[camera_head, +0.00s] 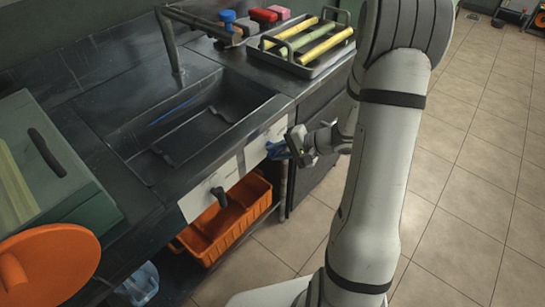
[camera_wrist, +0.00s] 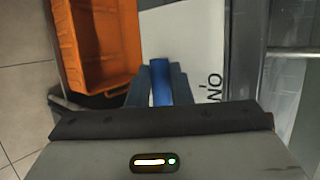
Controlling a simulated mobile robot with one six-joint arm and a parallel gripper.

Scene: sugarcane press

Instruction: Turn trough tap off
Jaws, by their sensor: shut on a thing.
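The trough (camera_head: 125,147) is a dark sink set in the counter, with a metal spout (camera_head: 172,45) over its back. A blue handle (camera_head: 274,150) is at the panel's right part. My gripper (camera_head: 287,148) is at this handle and shut on it. In the wrist view, the blue handle (camera_wrist: 161,84) lies between the two fingers of my gripper (camera_wrist: 161,85), beside dark lettering on the white panel. The fingers hide part of the handle.
An orange crate (camera_head: 232,222) sits below the panel, close to my gripper. A metal tray (camera_head: 343,41) of yellow and green stalks stands on the counter. A green box (camera_head: 75,175) and an orange disc (camera_head: 60,262) are at left.

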